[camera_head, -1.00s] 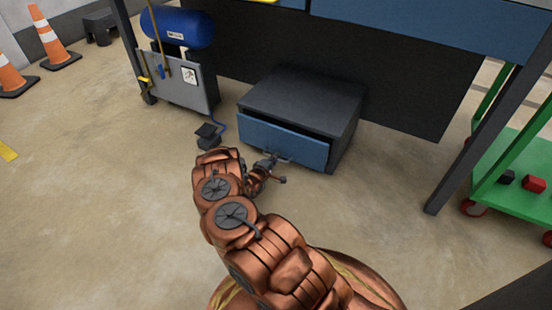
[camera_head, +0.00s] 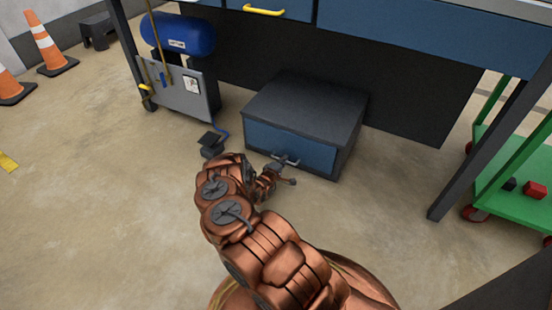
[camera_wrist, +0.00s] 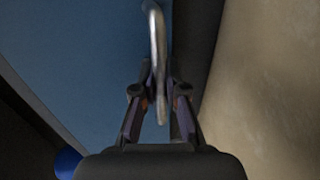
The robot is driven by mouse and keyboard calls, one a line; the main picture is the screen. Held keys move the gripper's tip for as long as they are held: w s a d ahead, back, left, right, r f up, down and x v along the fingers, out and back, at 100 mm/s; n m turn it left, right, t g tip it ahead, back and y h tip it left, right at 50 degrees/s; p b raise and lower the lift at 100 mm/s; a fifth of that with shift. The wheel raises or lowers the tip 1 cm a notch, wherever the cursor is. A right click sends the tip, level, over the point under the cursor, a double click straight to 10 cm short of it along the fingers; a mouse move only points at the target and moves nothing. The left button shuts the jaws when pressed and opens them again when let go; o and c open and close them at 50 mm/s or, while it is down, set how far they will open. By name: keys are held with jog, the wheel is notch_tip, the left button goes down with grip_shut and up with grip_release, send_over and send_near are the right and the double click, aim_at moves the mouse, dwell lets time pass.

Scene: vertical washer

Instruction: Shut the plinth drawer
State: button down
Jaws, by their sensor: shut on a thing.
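The plinth drawer (camera_head: 300,148) has a blue front and sits in a low dark cabinet (camera_head: 312,100) under the workbench. Its front looks flush with the cabinet, with no gap visible at its top. A grey bar handle (camera_head: 289,160) is on the front. My gripper (camera_head: 277,166) is at the handle, low in front of the drawer. In the wrist view the fingers (camera_wrist: 159,100) are shut around the metal handle (camera_wrist: 157,45), with the blue front (camera_wrist: 90,60) behind it. My arm partly hides the floor in front of the drawer.
A blue tank (camera_head: 178,34) with a grey panel (camera_head: 180,90) stands left of the cabinet. A small black pedal (camera_head: 211,144) lies on the floor by my arm. A bench leg (camera_head: 470,150) and green cart (camera_head: 515,185) are at right.

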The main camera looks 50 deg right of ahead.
jog(key=shift+s+d, duration=0.15)
jog(key=shift+d, duration=0.15)
jog(key=c, duration=1.2)
grip_release()
jog(key=shift+a, duration=0.25)
jog(key=shift+a, duration=0.15)
jog(key=v, duration=1.1)
jog(key=shift+a, duration=0.3)
jog(key=shift+r, duration=0.15)
